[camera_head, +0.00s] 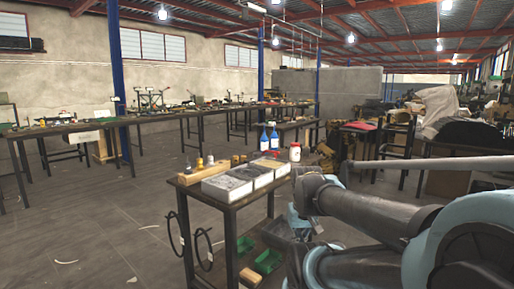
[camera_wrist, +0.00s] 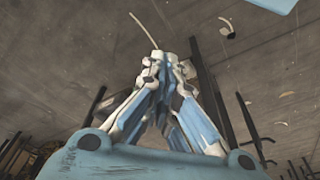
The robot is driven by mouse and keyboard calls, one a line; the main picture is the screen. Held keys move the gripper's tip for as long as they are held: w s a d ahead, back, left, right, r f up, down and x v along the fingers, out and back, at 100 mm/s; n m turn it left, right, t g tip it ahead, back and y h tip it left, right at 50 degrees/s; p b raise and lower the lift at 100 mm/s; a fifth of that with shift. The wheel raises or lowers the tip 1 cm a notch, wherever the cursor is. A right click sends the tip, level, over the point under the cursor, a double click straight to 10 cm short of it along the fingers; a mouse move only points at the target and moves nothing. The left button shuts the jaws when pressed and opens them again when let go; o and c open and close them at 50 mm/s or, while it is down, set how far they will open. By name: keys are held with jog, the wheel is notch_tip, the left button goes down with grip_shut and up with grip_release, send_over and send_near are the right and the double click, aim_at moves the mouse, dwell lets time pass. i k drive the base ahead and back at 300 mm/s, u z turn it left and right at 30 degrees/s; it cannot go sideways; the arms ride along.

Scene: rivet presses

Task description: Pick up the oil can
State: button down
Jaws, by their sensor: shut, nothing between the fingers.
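My gripper (camera_wrist: 166,62) is shut and empty in the wrist view, its fingertips together over the grey floor. No can shows near it there. In the head view my arm reaches in from the right, and part of its end hangs beside the right side of the near table (camera_head: 228,208). I cannot tell for sure which item is the oil can. Small yellowish containers (camera_head: 199,164) stand at the table's back left.
White and grey boxes (camera_head: 228,187) cover much of the near table's top. Dark cable loops (camera_head: 203,244) hang at its left side. Green bins (camera_head: 268,261) sit low under it. Long workbenches (camera_head: 75,128) line the back wall. The floor at left is mostly open.

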aim_at(264, 139)
jog(key=k, duration=0.6)
jog(key=z, duration=0.55)
jog(key=i, duration=2)
jog(key=u, duration=0.4)
